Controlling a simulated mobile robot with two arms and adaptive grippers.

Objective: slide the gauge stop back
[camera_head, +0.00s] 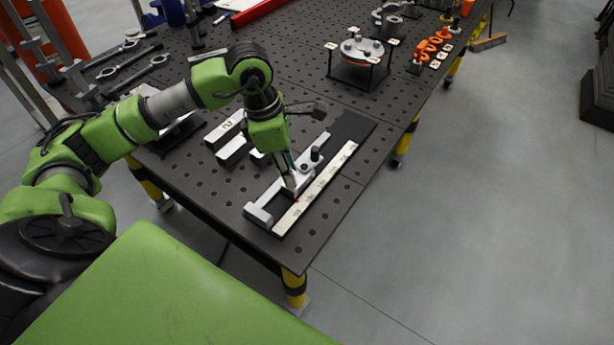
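The gauge fixture lies near the front corner of the dark perforated table (345,215). It has a dark base, a white scale strip (318,188) along its right side and a light metal end block (258,216) at its near end. The gauge stop (303,181) is a light metal piece partway along the rail, with a black knob (316,155) beyond it. My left gripper (289,178) points down at the stop, its fingertips at or just over its left side. Contact and finger opening cannot be made out. My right gripper is out of view.
Metal bars (235,148) lie just left of the fixture. A black stand with a round flange (361,50) is further back, and orange parts (431,45) are at the right edge. Wrenches (134,78) lie at the left.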

